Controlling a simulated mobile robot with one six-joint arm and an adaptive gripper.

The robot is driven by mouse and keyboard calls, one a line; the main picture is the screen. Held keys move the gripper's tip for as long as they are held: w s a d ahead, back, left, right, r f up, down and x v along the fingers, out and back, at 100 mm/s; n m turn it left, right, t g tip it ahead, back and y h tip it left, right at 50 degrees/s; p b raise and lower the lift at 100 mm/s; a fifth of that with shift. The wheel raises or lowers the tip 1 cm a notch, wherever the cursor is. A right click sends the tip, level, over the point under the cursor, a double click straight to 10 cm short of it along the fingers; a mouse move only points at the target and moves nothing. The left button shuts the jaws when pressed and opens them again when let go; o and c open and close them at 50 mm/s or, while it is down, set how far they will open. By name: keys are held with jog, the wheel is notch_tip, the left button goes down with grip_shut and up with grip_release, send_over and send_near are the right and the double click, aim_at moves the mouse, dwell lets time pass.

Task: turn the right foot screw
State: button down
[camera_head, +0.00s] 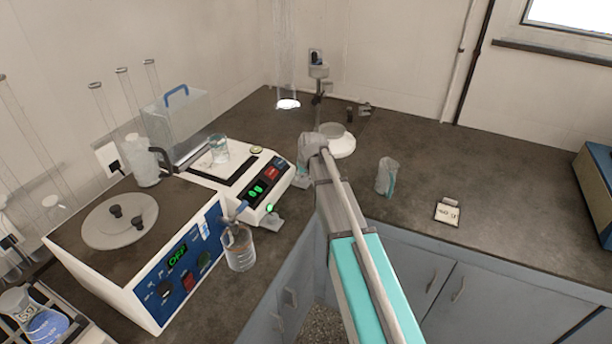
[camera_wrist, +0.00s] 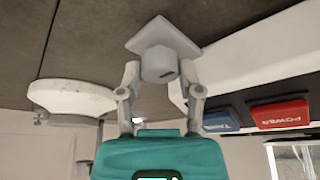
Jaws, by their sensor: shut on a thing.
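The right foot screw (camera_wrist: 158,65) is a pale grey round knob on a square plate. In the wrist view it sits between the two fingers of my gripper (camera_wrist: 162,80), which are shut on it from both sides. The white balance (camera_head: 236,168) stands on the dark bench in the head view. Its front edge, with a red button (camera_wrist: 282,113) and a blue button, is at the right of the wrist view. In the head view my gripper (camera_head: 303,168) is beside the balance's right side, and my arm largely hides the screw there. Another foot (camera_head: 272,222) shows at the balance's front corner.
A glass beaker (camera_head: 217,148) stands on the balance pan. A white round dish (camera_head: 341,146) is just behind my wrist.

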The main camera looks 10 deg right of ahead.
jog(key=shift+m+h, duration=0.5)
jog(key=shift+m, duration=0.8)
jog(key=shift+c, duration=1.3)
grip_release()
jog(key=s+r+g+p, duration=0.2)
jog(key=s+p, duration=0.1)
jog(key=s, duration=1.1)
jog(key=s+r+g+p, duration=0.2)
jog(key=s+r+p, duration=0.1)
jog(key=s, duration=1.2)
jog(key=shift+d+p, duration=0.35)
jog(key=shift+d, duration=0.05)
jog(key=shift+r, duration=0.1)
